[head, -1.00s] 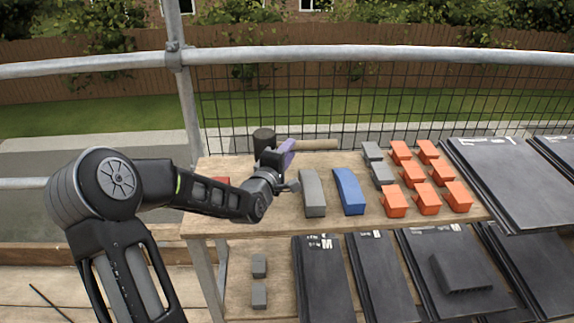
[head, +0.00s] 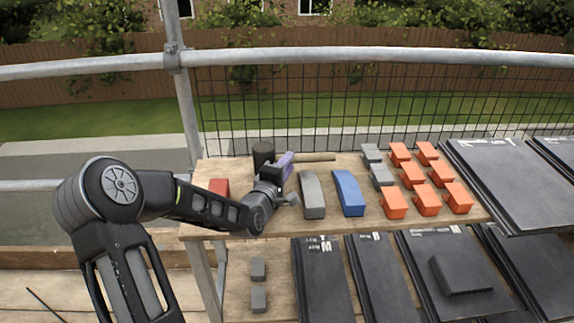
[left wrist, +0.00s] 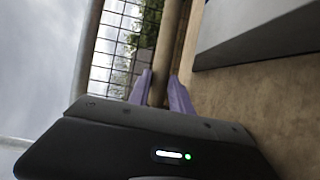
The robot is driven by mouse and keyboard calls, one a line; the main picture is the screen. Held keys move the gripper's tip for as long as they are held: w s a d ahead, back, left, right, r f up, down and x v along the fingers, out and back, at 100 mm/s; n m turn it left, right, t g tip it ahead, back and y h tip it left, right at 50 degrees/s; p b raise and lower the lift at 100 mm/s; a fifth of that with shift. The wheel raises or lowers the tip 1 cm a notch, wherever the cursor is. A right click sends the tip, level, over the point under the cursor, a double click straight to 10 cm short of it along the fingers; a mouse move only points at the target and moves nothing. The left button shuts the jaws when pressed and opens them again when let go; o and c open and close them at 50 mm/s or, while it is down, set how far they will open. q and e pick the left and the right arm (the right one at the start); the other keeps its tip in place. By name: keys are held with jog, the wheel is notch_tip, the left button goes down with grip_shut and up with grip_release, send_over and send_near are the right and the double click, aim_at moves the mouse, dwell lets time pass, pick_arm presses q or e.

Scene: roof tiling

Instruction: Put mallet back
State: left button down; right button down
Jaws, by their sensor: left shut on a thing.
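The mallet has a dark cylindrical head (head: 263,153) and a light wooden handle (head: 315,157). It is at the back left of the wooden table (head: 330,220), with the handle pointing right. My left gripper (head: 287,163), with purple fingers, is shut on the handle close to the head. In the left wrist view the handle (left wrist: 169,45) runs between the two purple fingers (left wrist: 160,92). The mallet is at or just above the table top; I cannot tell whether it touches. My right gripper is not in view.
A grey block (head: 313,195) and a blue block (head: 348,193) lie just right of my gripper. A red block (head: 219,187) is partly behind my arm. Orange pieces (head: 413,174) and dark tiles (head: 505,180) fill the right. A mesh guard (head: 350,105) stands behind the table.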

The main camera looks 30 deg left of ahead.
pick_arm(q)
jog(key=shift+f+b, duration=0.35)
jog(key=shift+f, duration=0.05)
jog(key=c, duration=1.2)
grip_release()
jog(key=shift+f, duration=0.25)
jog(key=shift+o, duration=0.2)
jog(key=shift+s+d, duration=0.1)
jog(key=shift+r+p, duration=0.25)
jog(key=shift+p, duration=0.05)
jog(key=shift+r+p, duration=0.35)
jog(key=shift+r, duration=0.05)
jog(key=p+v, duration=0.1)
jog(key=v, duration=1.1)
jog(key=shift+r, duration=0.1)
